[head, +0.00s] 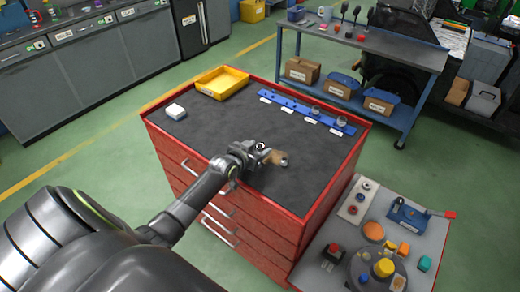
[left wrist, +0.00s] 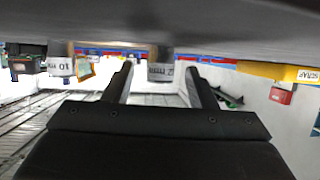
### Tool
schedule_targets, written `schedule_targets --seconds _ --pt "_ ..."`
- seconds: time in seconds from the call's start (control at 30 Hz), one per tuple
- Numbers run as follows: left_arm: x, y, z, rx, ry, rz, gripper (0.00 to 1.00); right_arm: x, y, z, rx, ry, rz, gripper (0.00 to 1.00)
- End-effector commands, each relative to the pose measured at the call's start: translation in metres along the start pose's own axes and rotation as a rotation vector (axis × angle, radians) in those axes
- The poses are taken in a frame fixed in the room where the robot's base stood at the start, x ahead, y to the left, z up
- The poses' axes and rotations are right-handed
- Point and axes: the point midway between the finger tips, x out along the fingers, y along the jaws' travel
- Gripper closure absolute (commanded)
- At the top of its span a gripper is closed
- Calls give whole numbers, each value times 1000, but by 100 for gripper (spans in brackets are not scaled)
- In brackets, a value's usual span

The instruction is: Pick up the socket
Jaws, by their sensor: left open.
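A small tan and silver socket (head: 281,160) is on the dark top of the red cabinet, just beyond my left gripper (head: 259,149). The left wrist view looks upside down, with the cabinet top along its upper edge. There my left gripper (left wrist: 158,84) is open, and a socket with a white label (left wrist: 160,69) shows in the gap between its fingers. I see no contact, and cannot tell how far it is. Another labelled socket (left wrist: 61,64), marked 10, shows outside the fingers at left. My right gripper is not in view.
A blue rail (head: 291,106) with white labels and sockets lies at the cabinet's back right. A yellow tray (head: 236,78) stands at the back left and a white block (head: 175,111) at the left edge. A cluttered side table (head: 330,228) adjoins at right. The mat's middle is clear.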

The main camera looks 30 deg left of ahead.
Motion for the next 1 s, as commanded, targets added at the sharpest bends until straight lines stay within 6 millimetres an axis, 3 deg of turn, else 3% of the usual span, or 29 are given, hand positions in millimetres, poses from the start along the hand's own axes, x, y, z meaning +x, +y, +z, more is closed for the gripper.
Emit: schedule_targets --seconds 0.07,0.43,0.77,1.0 --pt "0 0 0 0 0 0 49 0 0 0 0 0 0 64" --pt "0 0 0 -1 0 0 97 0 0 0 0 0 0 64" --pt "-2 0 -7 0 3 1 98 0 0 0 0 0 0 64" --pt "-17 0 -42 3 6 1 98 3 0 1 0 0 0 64"
